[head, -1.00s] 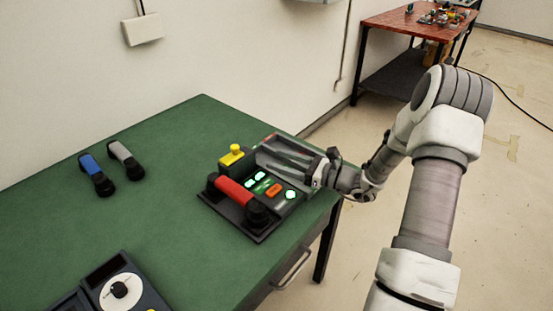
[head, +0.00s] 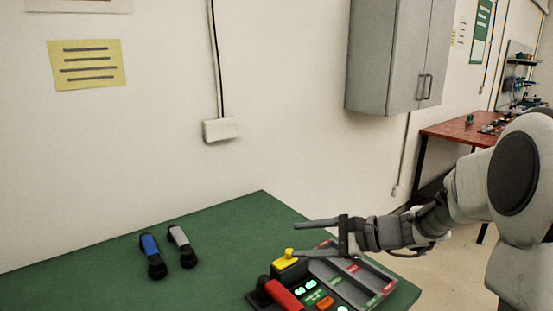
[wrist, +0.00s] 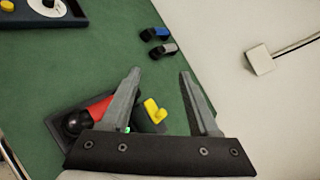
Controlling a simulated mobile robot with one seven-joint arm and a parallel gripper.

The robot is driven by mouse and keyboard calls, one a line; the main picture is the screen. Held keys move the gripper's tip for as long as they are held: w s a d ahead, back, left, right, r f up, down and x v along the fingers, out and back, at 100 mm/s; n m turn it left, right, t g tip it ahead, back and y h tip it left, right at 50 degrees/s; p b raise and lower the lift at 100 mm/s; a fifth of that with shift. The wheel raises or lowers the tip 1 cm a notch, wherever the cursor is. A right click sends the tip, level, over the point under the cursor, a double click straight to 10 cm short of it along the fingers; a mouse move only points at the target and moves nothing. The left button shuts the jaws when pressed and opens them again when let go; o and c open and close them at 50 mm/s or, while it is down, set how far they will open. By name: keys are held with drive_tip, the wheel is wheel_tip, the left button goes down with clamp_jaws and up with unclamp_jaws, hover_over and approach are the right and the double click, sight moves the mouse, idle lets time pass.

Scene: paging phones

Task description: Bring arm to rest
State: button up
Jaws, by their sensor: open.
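My gripper (head: 297,238) is raised above the green table, to the right of the picture's middle. Its two fingers are spread wide with nothing between them, as the wrist view (wrist: 160,73) also shows. Below it sits a dark desk phone with a red handset (head: 284,294) lying on it. The phone has a yellow knob (head: 287,262), lit green buttons (head: 305,287) and an orange button (head: 325,303). Its lower edge is cut off in the head view. In the wrist view the left finger partly hides the red handset (wrist: 97,108); the yellow knob (wrist: 154,110) shows between the fingers.
A blue handset (head: 151,255) and a grey handset (head: 182,246) lie at the left on the green table (head: 100,275). A device with a white dial (wrist: 48,8) shows in the wrist view. A grey wall cabinet (head: 388,55) hangs behind; a red-topped table (head: 460,131) stands back right.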

drive_tip(key=s+a+r+n+h+p, duration=0.1)
drive_tip(key=s+r+n+h, duration=0.2)
drive_tip(key=s+r+n, duration=0.35)
drive_tip(key=s+a+r+n+h+p, duration=0.2)
drive_tip(key=s+r+n+h, duration=0.15)
drive_tip(key=s, duration=0.65)
drive_tip(key=s+d+f+n+h+p, duration=0.1)
drive_tip(key=s+d+n+h+p, duration=0.2)
drive_tip(key=d, duration=0.7)
drive_tip(key=s+n+h, duration=0.2)
drive_tip(key=s+h, duration=0.1)
drive_tip(key=s, duration=0.1)
drive_tip(key=shift+d, duration=0.15)
